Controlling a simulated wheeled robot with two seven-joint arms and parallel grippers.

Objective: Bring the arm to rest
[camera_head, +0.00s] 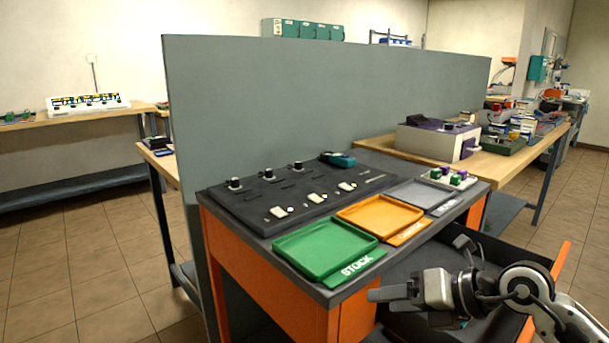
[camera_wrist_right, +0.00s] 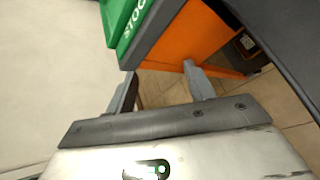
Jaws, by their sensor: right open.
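My right gripper (camera_head: 385,293) is in front of the orange workbench (camera_head: 268,262), just off its near right corner and below the green STOCK tray. In the right wrist view its two fingers (camera_wrist_right: 161,80) stand apart with nothing between them. Beyond them are the green tray's edge (camera_wrist_right: 122,22), the bench's orange side (camera_wrist_right: 185,38) and the tiled floor. The forearm reaches in from the lower right of the head view. My left gripper is not in view.
The bench top holds the green tray (camera_head: 326,247), an orange tray (camera_head: 380,215), a grey tray (camera_head: 424,193) and a dark board (camera_head: 255,202). An open dark drawer (camera_head: 420,262) lies behind my right arm. A grey partition (camera_head: 300,100) stands behind the bench.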

